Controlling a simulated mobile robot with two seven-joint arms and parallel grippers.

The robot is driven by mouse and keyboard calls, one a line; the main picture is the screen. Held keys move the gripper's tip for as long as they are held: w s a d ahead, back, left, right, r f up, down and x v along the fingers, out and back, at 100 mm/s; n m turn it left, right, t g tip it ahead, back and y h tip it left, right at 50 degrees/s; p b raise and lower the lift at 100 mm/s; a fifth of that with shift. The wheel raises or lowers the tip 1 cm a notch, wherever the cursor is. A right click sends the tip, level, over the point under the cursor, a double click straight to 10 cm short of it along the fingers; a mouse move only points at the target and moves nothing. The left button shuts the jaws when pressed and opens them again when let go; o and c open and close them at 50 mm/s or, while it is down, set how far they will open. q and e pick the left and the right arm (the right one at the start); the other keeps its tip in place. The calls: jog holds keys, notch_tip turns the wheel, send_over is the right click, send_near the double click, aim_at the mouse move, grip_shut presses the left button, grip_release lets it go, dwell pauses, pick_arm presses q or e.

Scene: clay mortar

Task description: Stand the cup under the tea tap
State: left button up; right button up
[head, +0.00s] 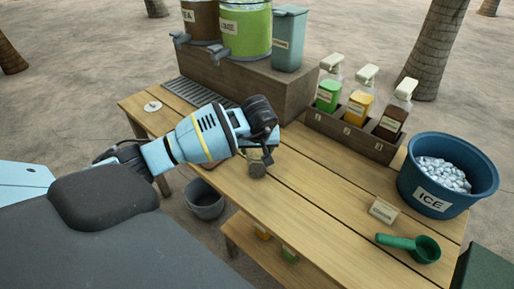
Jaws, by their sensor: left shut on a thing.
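My left gripper (266,148) reaches over the table from the left and is shut on a small cup (257,169), which looks clear or brownish. The gripper hides part of the cup, and I cannot tell if its base touches the table. The brown tea dispenser (200,22), labelled TEA and cut off at the top, stands on a wooden block at the back. Its grey tea tap (180,38) sticks out to the left, above the slatted drip tray (188,88). The cup is to the right of and nearer than the tray. My right gripper is not in view.
A green LIME dispenser (243,30) with its own tap (219,52) stands beside the tea. A bottle rack (350,136), a blue ice tub (447,197) and a green scoop (424,248) occupy the right. The table's front middle (310,205) is clear.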

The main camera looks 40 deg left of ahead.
pick_arm(q)
jog(key=shift+f, duration=0.1)
jog(key=shift+f, duration=0.1)
jog(key=o, duration=1.3)
jog(key=shift+o, duration=0.2)
jog(key=v, duration=1.2)
jog(key=shift+p, duration=0.4)
